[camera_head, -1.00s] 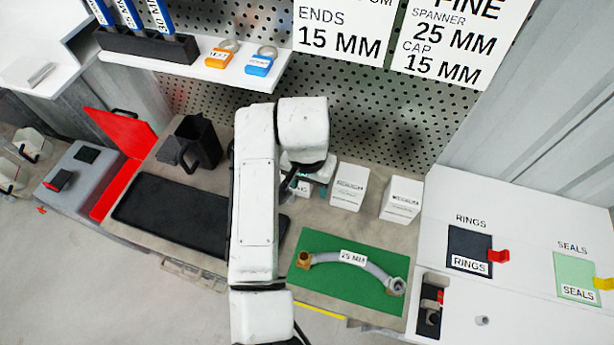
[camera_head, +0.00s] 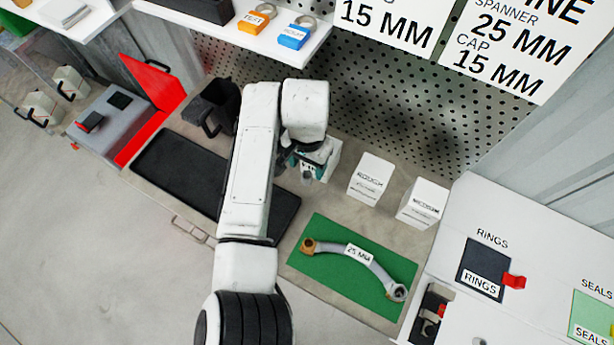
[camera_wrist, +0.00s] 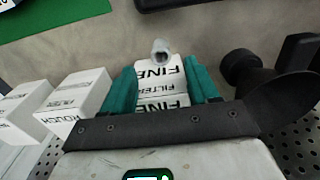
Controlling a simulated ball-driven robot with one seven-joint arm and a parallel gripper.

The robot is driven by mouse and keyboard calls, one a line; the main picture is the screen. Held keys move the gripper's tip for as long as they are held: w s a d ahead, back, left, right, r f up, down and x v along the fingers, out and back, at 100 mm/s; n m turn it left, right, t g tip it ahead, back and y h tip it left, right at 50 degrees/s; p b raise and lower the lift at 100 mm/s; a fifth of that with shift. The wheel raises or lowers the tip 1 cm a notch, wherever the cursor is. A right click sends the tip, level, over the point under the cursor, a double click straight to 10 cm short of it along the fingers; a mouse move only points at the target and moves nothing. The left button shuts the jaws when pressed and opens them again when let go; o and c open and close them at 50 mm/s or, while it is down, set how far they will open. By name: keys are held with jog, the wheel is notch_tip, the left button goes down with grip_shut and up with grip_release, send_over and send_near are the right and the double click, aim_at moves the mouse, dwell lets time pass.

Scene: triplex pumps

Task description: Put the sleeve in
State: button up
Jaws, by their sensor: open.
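My gripper (camera_head: 313,165) is open, with teal fingers, low over the bench by a white box. In the wrist view its fingertips (camera_wrist: 160,68) stand apart on either side of a white box marked FINE FILTER (camera_wrist: 160,85). A small grey hollow cylinder (camera_wrist: 160,50), which looks like a sleeve, shows just past the box, between the fingertip lines. I cannot tell whether anything touches it. The head view shows a grey piece (camera_head: 308,173) below my fingers. Another small grey piece (camera_head: 479,341) lies on the white bench at the bottom edge. No receiving place is clear.
White boxes marked ROUGH (camera_head: 369,180) and another (camera_head: 424,203) stand right of my gripper. A green mat (camera_head: 340,285) holds a 25 MM spanner (camera_head: 350,256). A black jug (camera_head: 215,103) and black tray (camera_head: 180,175) lie left. A perforated panel (camera_head: 400,110) rises behind.

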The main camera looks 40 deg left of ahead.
aim_at(306, 175)
jog(key=shift+f+b, duration=2.4)
grip_shut()
jog(key=shift+s+r, duration=0.1)
